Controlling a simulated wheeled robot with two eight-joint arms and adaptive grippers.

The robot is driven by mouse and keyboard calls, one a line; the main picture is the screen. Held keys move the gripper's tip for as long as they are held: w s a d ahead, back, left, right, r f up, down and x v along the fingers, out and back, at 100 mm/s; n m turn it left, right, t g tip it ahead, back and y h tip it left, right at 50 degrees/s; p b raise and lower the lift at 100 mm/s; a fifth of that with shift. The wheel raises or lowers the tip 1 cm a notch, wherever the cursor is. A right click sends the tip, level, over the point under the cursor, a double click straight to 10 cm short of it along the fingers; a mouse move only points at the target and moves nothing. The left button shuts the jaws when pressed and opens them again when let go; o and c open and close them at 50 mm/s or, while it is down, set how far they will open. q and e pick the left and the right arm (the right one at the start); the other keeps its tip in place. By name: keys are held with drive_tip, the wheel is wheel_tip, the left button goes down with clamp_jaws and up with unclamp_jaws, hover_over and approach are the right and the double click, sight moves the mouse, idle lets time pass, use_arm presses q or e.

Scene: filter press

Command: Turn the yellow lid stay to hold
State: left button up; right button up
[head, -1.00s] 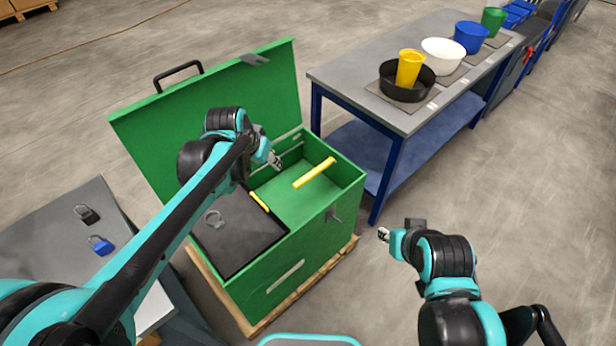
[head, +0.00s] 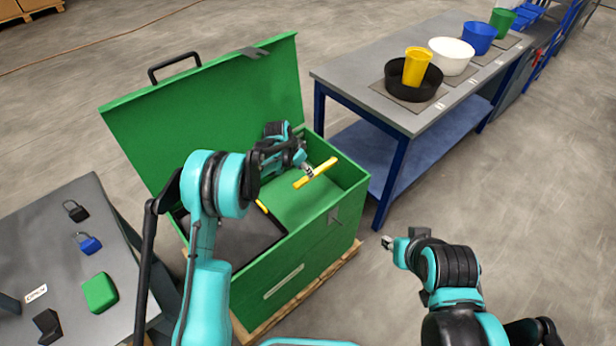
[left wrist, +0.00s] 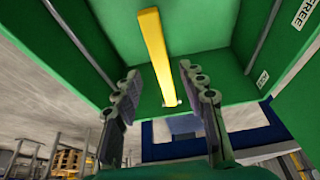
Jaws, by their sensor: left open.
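The yellow lid stay (head: 316,172) is a flat yellow bar across the right part of the open green chest (head: 300,225). In the left wrist view the yellow bar (left wrist: 155,52) runs down between the two fingers, against the green lid and chest wall. My left gripper (head: 309,172) is open at the bar; in the left wrist view its fingers (left wrist: 160,95) stand apart on either side of the bar's lower part. I cannot tell whether they touch it. My right gripper (head: 387,242) is right of the chest, clear of it; its jaws are too small to judge.
The green lid (head: 215,115) stands raised. Labels reading FREE (left wrist: 303,14) and another, unclear, are on the chest wall. A grey bench (head: 390,75) with a yellow cup (head: 417,66) and several containers stands right. A left table (head: 60,220) holds padlocks and a green block.

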sight(316, 173)
use_arm(q)
drive_tip(key=b+x, duration=0.1)
drive_tip(key=x, duration=0.4)
drive_tip(key=shift+b, duration=0.35)
drive_tip(key=shift+r, duration=0.1)
clamp_jaws()
